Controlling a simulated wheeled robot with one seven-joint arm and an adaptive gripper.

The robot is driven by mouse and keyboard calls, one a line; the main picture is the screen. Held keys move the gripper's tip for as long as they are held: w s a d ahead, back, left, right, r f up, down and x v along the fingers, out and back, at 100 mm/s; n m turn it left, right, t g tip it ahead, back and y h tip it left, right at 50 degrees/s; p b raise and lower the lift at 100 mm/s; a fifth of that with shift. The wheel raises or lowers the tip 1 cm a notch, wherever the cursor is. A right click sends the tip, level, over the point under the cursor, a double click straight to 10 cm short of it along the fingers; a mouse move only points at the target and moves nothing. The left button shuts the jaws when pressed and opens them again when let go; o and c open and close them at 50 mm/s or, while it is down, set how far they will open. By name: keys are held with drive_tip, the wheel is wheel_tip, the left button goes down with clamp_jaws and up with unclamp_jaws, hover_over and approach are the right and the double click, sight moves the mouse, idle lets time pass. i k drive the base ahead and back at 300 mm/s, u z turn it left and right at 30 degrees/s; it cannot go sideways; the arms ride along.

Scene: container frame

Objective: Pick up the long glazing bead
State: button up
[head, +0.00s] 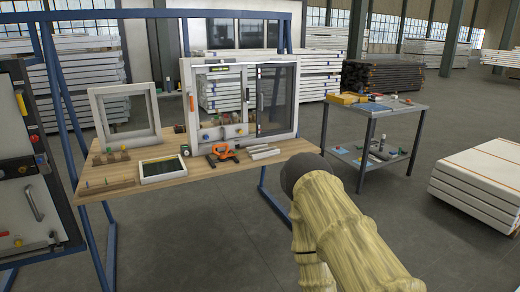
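Pale strips that look like glazing beads (263,154) lie near the right end of the wooden workbench (180,186). They are small in the head view, and I cannot tell for sure which is the long one. My arm, with a yellowish cover and a dark rounded joint, rises from the lower right and stands in front of the bench's right corner. My gripper does not show. Nothing is seen touching the strips.
An orange clamp (221,153) lies left of the strips. Behind stands a white window frame (187,95); a smaller frame (99,113) stands left. A dark-screened tray (162,171) lies in front. A grey side table (395,112) stands right. Floor is clear between it and stacked white profiles (480,185).

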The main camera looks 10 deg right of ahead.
sight(272, 153)
drive_tip(key=i, duration=0.95)
drive_tip(key=z, duration=0.6)
